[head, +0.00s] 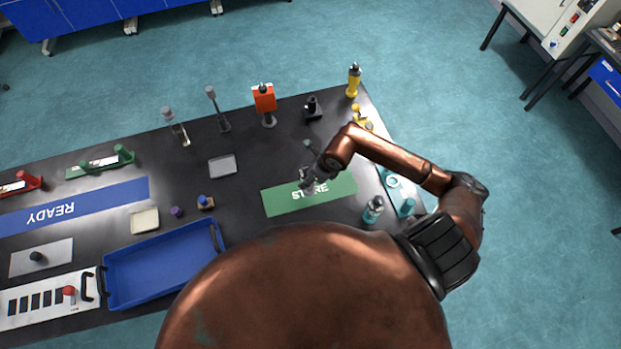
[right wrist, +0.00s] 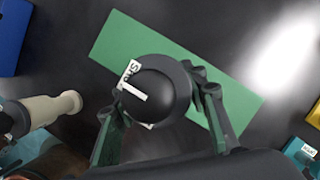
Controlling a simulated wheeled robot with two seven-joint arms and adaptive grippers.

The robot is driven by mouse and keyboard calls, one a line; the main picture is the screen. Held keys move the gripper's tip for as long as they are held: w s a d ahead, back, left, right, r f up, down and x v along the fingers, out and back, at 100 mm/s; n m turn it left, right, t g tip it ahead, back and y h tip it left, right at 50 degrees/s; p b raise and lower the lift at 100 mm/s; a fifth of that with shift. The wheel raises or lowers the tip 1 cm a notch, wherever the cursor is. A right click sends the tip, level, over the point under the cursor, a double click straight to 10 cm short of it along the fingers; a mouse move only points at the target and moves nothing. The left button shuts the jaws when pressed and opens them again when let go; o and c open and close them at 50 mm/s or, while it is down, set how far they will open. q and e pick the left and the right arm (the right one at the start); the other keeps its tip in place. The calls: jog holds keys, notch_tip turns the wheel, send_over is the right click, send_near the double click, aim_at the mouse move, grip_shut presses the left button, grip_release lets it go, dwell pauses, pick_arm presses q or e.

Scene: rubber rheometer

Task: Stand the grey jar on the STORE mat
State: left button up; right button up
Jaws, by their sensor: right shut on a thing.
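The grey jar (right wrist: 165,92) is a dark, round-topped piece with a white label, seen from above in the right wrist view. My right gripper (head: 307,180) is shut on it, with one finger on each side in the right wrist view (right wrist: 160,108). The green STORE mat (head: 337,190) lies on the black bench below the gripper, and it also shows behind the jar in the right wrist view (right wrist: 130,38). I cannot tell whether the jar touches the mat. In the head view the arm and fingers mostly hide the jar. My left gripper is not in view.
A teal-and-grey bottle (head: 373,208) stands close to the mat's right end. A blue tray (head: 160,268) lies to the left. An orange device (head: 264,100) and a black stand (head: 312,107) stand behind the mat. The bench between mat and grey pad (head: 222,166) is clear.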

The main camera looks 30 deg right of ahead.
jog(key=shift+w+d+f, duration=0.35)
jog(key=shift+d+f, duration=0.1)
jog(key=shift+f, duration=0.2)
jog(key=f, duration=0.1)
jog(key=f+p, duration=0.1)
jog(key=f, duration=0.1)
jog(key=shift+w+d, duration=0.1)
jog(key=shift+d, duration=0.1)
jog(key=shift+f, duration=0.4)
jog(key=shift+f, duration=0.1)
jog(key=o, duration=1.2)
jog(key=shift+o, duration=0.2)
jog(key=shift+r, duration=0.2)
jog(key=b+v, duration=0.1)
jog(key=v, duration=1.1)
